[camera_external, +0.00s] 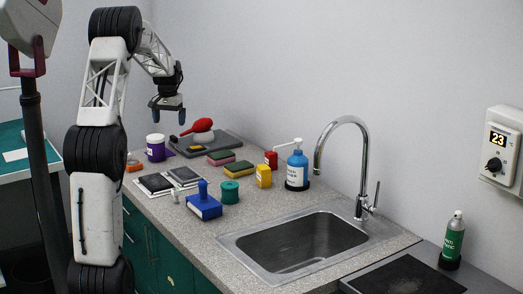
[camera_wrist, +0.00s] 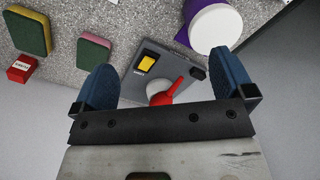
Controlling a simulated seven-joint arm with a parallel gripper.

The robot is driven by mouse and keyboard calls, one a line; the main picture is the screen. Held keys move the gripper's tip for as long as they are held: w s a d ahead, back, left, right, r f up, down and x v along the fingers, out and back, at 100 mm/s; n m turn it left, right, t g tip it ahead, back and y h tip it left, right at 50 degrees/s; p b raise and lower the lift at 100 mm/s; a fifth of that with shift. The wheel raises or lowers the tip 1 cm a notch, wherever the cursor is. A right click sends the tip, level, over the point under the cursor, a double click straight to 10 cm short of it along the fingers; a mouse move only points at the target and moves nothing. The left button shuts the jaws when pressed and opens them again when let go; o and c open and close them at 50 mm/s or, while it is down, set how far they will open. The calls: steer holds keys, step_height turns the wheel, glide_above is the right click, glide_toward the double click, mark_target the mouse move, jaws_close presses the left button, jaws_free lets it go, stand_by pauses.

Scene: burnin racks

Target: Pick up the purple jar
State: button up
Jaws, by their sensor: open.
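The purple jar (camera_external: 155,151) has a white lid and stands upright on the countertop at the left, near the grey scale-like tray. In the wrist view its white lid (camera_wrist: 215,28) and part of its purple side (camera_wrist: 192,9) show at the top, right of centre, cut by the frame edge. My gripper (camera_external: 169,117) hangs above the counter, above and slightly right of the jar in the external view. In the wrist view my gripper (camera_wrist: 168,90) has its two blue fingers wide apart with nothing held between them. The jar lies beyond the fingers, not between them.
A grey tray (camera_external: 222,141) with a red bulb (camera_external: 203,125) sits right of the jar. Sponges (camera_external: 238,168), a blue block with a knob (camera_external: 204,206), a yellow container (camera_external: 264,176) and a blue bottle (camera_external: 297,170) stand farther right, before the sink (camera_external: 300,240). A wall rises behind.

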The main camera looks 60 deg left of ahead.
glide_above(155, 136)
steer(key=f, duration=0.3)
steer(key=shift+d+f+n, duration=0.2)
steer(key=shift+d+n, duration=0.05)
steer(key=shift+n, duration=0.05)
steer(key=shift+f, duration=0.1)
steer(key=shift+f, duration=1.2)
steer(key=shift+f, duration=0.1)
steer(key=shift+f, duration=2.5)
steer(key=shift+c, duration=0.2)
steer(key=c, duration=0.9)
steer(key=shift+r, duration=0.1)
steer(key=shift+c, duration=0.2)
